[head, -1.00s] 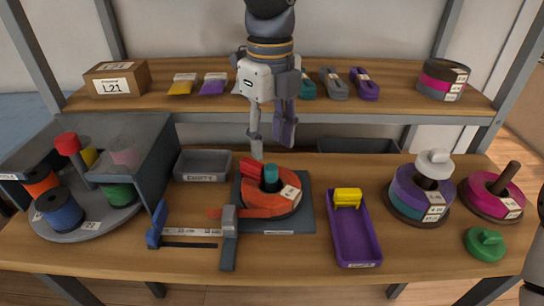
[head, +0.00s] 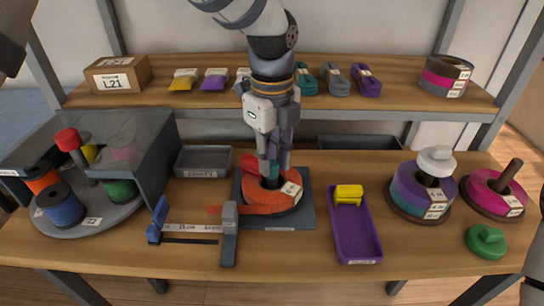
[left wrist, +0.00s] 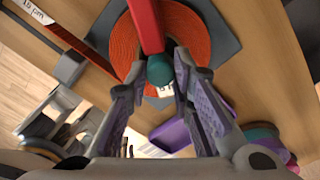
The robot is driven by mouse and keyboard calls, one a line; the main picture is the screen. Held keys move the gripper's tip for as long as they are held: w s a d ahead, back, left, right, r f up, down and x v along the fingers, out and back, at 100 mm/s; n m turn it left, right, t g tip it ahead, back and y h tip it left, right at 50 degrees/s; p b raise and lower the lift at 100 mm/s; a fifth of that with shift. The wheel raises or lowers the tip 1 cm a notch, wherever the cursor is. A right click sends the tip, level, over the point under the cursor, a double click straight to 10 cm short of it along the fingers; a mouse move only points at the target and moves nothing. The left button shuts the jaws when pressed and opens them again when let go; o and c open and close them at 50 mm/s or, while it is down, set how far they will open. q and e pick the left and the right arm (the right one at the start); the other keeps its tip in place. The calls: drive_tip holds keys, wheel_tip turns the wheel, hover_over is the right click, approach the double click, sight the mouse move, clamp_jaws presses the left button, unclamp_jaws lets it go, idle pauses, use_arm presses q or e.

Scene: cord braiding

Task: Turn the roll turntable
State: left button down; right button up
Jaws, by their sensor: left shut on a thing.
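An orange roll (head: 262,205) lies on a dark square base (head: 305,215) at the middle of the table. It also shows in the left wrist view (left wrist: 124,45). A red bar (left wrist: 146,22) lies across the roll, with a teal knob (left wrist: 160,70) at its end. My left gripper (head: 272,167) comes down from above, and its fingers are shut on the teal knob. The fingers partly hide the knob and the roll's centre in the head view. My right gripper is out of view.
A purple tray (head: 358,235) stands right of the base. A grey clamp (head: 229,232) and a measuring strip (head: 195,230) lie left of it. Stacked rolls (head: 408,200) stand at the right. A covered round platform with several spools (head: 62,207) fills the left.

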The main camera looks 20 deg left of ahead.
use_arm(q)
drive_tip(key=shift+r+n, duration=0.1)
drive_tip(key=shift+n, duration=0.5)
drive_tip(key=shift+n, duration=12)
drive_tip(key=shift+n, duration=0.5)
drive_tip(key=c, duration=1.4)
unclamp_jaws()
